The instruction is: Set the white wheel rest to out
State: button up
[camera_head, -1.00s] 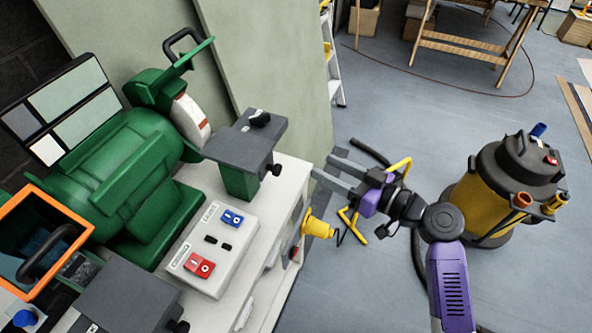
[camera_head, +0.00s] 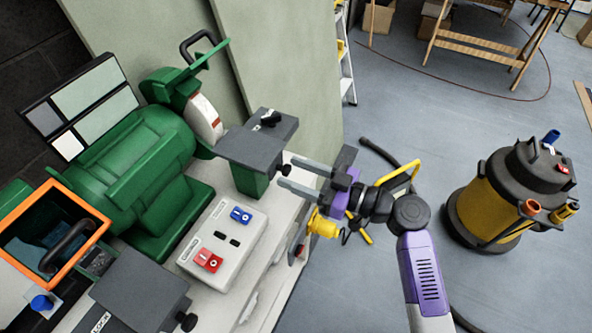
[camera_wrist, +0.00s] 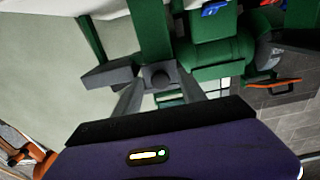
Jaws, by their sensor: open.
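The white wheel (camera_head: 206,118) is on the far end of the green bench grinder (camera_head: 125,160). Its grey rest plate (camera_head: 250,146) stands in front of it on a green post (camera_head: 249,180). A black lever (camera_head: 270,118) is on top of the plate, and a dark round knob (camera_head: 284,170) is on the side. My gripper (camera_head: 287,173) is open, its two fingers pointing at the side knob. In the wrist view the knob (camera_wrist: 157,75) sits between the fingertips (camera_wrist: 158,82), with the grey plate (camera_wrist: 105,77) at left. I cannot tell whether the fingers touch the knob.
A white control box (camera_head: 222,243) with blue and red switches is on the bench near my gripper. A second grey rest (camera_head: 135,290) and an orange-framed guard (camera_head: 20,215) are at left. A yellow-black vacuum (camera_head: 505,195) stands on the floor at right.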

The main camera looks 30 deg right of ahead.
jog(key=shift+a, duration=0.1)
grip_shut()
dwell(1.4)
